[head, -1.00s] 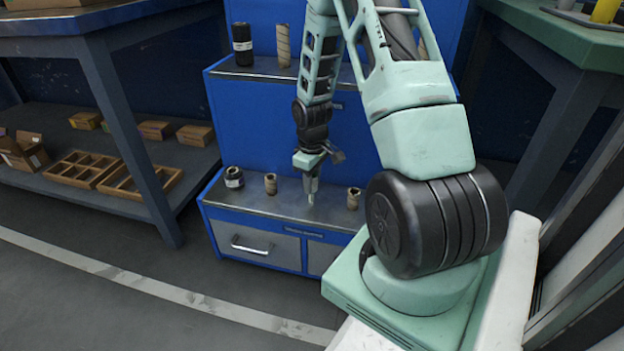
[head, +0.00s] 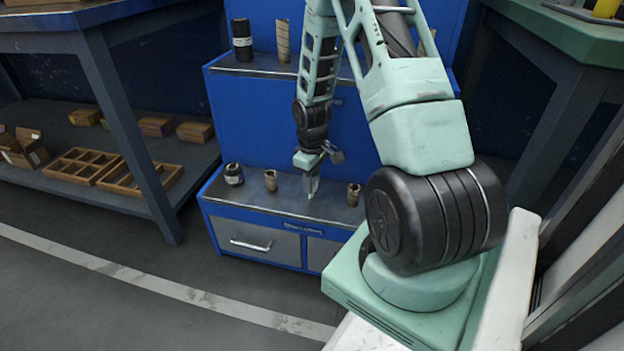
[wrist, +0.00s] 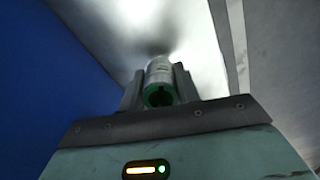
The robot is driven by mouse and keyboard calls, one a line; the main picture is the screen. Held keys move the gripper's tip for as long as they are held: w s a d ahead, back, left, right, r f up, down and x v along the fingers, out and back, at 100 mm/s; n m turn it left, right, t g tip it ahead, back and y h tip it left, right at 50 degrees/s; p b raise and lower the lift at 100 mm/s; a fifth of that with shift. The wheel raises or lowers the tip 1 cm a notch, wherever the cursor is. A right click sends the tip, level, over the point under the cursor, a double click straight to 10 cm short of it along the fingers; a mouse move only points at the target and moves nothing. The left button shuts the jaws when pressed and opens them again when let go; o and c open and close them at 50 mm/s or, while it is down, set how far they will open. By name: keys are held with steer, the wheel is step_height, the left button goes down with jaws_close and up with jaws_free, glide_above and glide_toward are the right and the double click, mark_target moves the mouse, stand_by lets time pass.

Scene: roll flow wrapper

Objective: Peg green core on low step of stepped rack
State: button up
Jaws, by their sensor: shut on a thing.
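My gripper (wrist: 160,88) is shut on the green core (wrist: 159,72), which shows in the wrist view as a pale cylinder with a green ring at its near end. In the head view my gripper (head: 312,184) points down over the low step (head: 255,207) of the blue stepped rack, between two brown cores. The held core is too small there to make out well. I cannot tell whether it touches the step or a peg; no peg shows clearly.
A dark roll (head: 234,174) and brown cores (head: 270,180) (head: 353,194) stand on the low step. The upper step holds a black roll (head: 242,40) and a tall brown core (head: 282,41). A workbench (head: 120,110) with boxes stands left.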

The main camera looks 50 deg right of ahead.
steer(key=shift+f, duration=0.3)
steer(key=shift+f+b, duration=0.45)
steer(key=shift+f, duration=0.25)
steer(key=shift+f+p, duration=0.15)
steer(key=shift+p, duration=0.15)
stand_by(0.6)
steer(key=o, duration=1.5)
step_height(320, 180, up, 8)
steer(key=p, duration=0.8)
